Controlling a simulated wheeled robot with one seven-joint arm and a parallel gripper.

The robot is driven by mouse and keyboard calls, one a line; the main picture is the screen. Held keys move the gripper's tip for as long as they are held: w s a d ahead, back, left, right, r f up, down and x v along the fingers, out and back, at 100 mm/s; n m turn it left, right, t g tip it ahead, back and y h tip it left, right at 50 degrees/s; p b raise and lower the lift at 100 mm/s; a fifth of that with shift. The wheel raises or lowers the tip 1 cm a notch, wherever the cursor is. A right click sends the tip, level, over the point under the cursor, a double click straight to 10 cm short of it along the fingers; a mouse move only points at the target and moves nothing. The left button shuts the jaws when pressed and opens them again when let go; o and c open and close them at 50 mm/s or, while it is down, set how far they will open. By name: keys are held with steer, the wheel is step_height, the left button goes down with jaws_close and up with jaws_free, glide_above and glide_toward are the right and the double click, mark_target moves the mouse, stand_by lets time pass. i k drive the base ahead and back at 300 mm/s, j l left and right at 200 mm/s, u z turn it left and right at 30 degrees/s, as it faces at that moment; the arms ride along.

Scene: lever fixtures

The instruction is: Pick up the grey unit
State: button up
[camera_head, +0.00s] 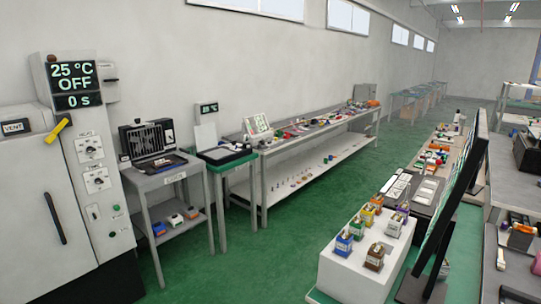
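Several small boxy units with metal-looking tops stand on a white block (345,278) at the lower right of the head view. A unit that looks grey (394,228) stands in the block's right row, behind a brown unit (374,259). A purple unit (402,211) is behind the grey one. The units are small, so the grey colour is hard to confirm. My gripper is not in view.
A tall dark slanted panel (452,210) stands close to the right of the block. Benches with tools (320,130) line the left wall, beside a white cabinet reading 25 °C OFF (75,75). The green floor (250,265) between is clear.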

mark_target(443, 275)
steer(key=l+u, duration=0.2)
steer(key=l, duration=0.2)
steer(key=k+l+u, duration=0.2)
steer(key=l, duration=0.2)
steer(key=l+u, duration=0.2)
steer(key=l, duration=0.2)
steer(key=l+u, duration=0.25)
steer(key=l, duration=0.35)
steer(key=k+l+u, duration=0.1)
steer(key=l+u, duration=0.15)
steer(key=l, duration=0.4)
